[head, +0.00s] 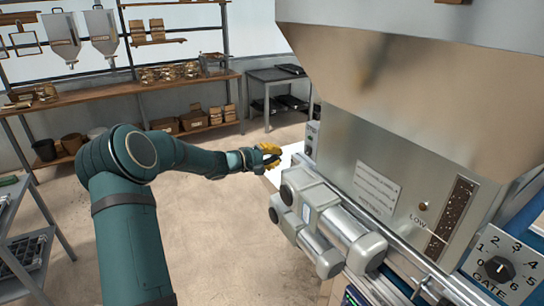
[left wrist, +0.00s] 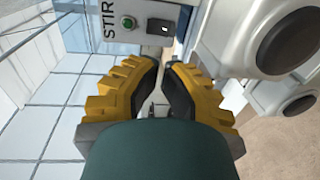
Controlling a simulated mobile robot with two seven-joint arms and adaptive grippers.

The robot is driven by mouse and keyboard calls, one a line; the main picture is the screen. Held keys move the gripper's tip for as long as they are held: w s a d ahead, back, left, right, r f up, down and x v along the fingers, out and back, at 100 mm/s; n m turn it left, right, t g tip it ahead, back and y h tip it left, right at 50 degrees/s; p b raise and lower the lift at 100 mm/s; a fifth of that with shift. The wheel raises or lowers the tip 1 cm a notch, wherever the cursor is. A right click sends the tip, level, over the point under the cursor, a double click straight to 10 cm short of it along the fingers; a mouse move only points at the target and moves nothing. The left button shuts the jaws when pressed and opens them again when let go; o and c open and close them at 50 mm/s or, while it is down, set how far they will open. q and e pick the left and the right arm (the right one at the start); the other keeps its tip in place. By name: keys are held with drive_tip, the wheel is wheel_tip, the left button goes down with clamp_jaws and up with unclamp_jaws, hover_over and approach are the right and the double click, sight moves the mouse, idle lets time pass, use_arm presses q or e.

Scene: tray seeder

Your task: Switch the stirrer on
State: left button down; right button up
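The stirrer's grey control panel (left wrist: 143,14) is at the top of the left wrist view, with letters reading "STIR". It carries a round green button or lamp (left wrist: 128,22) and a black rocker switch (left wrist: 160,27). In the head view the small panel (head: 312,134) is on the machine's far side, its details too small to read. My left gripper (head: 272,152) has yellow fingers and is just left of this panel. In the left wrist view its fingertips (left wrist: 163,67) nearly meet, empty, just below the rocker switch and apart from it. My right gripper is out of view.
Grey motor housings (head: 325,215) stick out from the machine close to my left gripper. A large metal hopper (head: 420,90) overhangs on the right. A GATE dial (head: 499,268) is at the lower right. Shelves (head: 110,93) and a side table (head: 275,76) stand behind; open floor lies between.

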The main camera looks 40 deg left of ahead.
sight(306, 151)
use_arm(q)
drive_tip(key=x, duration=1)
drive_tip(key=shift+p, duration=0.3)
